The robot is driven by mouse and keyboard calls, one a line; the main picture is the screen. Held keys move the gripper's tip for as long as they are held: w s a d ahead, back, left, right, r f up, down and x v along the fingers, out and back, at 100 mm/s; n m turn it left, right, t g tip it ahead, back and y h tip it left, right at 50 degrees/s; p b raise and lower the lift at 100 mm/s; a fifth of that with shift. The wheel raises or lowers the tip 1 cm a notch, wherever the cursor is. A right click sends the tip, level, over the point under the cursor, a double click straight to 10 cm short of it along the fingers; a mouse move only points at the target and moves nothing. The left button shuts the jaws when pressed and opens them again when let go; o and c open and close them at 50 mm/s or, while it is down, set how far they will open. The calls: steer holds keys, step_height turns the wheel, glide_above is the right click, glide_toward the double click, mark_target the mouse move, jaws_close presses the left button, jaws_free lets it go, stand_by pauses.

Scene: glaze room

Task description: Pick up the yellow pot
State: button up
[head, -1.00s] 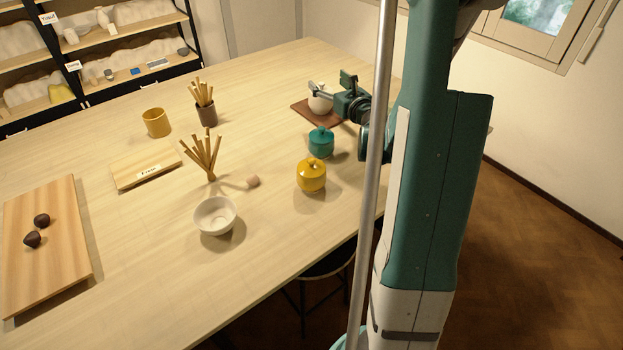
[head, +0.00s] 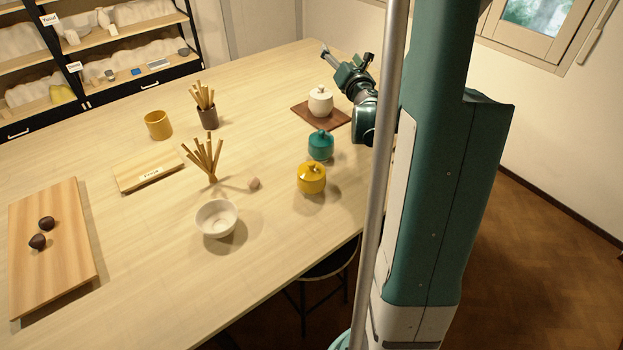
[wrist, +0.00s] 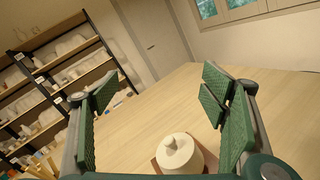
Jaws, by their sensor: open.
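The yellow pot (head: 311,179) is a glossy lidded jar standing upright near the right edge of the table, in front of a teal lidded pot (head: 320,145). My gripper (head: 334,66) is open and empty, raised over the far right of the table, behind and above a white lidded pot (head: 320,101). In the wrist view my gripper's two green finger pads (wrist: 165,102) stand wide apart with the white pot (wrist: 179,153) low between and beyond them. The yellow pot does not show in the wrist view.
The white pot stands on a brown board (head: 302,112). A white bowl (head: 217,219), a stick bundle (head: 208,157), a small beige piece (head: 254,183), a mustard cup (head: 158,125) and a wooden board (head: 80,270) with two dark lumps lie leftward. The far table is clear.

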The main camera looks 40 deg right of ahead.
steer(key=s+d+r+m+g+h+p, duration=0.3)
steer(key=s+d+m+g+h+p, duration=0.15)
steer(key=m, duration=0.95)
steer(key=s+a+f+m+g+y+p, duration=0.2)
steer(key=s+a+f+m+g+p, duration=0.25)
steer(key=m, duration=0.55)
steer(key=s+a+f+m+g+y+p, duration=0.1)
steer(key=s+a+m+g+y, duration=0.1)
steer(key=a, duration=0.8)
steer(key=s+a+f+m+g+y+p, duration=0.2)
steer(key=s+a+m+y, duration=0.3)
steer(key=a, duration=0.6)
steer(key=s+a+f+m+g+y+p, duration=0.1)
steer(key=s+a+m+g+y+p, duration=0.1)
steer(key=s+a+m, duration=0.4)
steer(key=shift+s+a+f+g+y, duration=0.1)
steer(key=shift+s+a+g+y, duration=0.15)
steer(key=shift+a, duration=0.55)
steer(key=shift+s+a+f+g+y, duration=0.1)
steer(key=shift+s+a+g+y, duration=0.2)
steer(key=shift+a, duration=0.45)
steer(key=shift+s+a+f+g+y, duration=0.1)
steer(key=shift+s+a+g+y, duration=0.15)
steer(key=shift+a, duration=0.55)
steer(key=shift+w+d+f, duration=0.1)
steer(key=shift+d+f, duration=0.1)
steer(key=shift+f, duration=2.35)
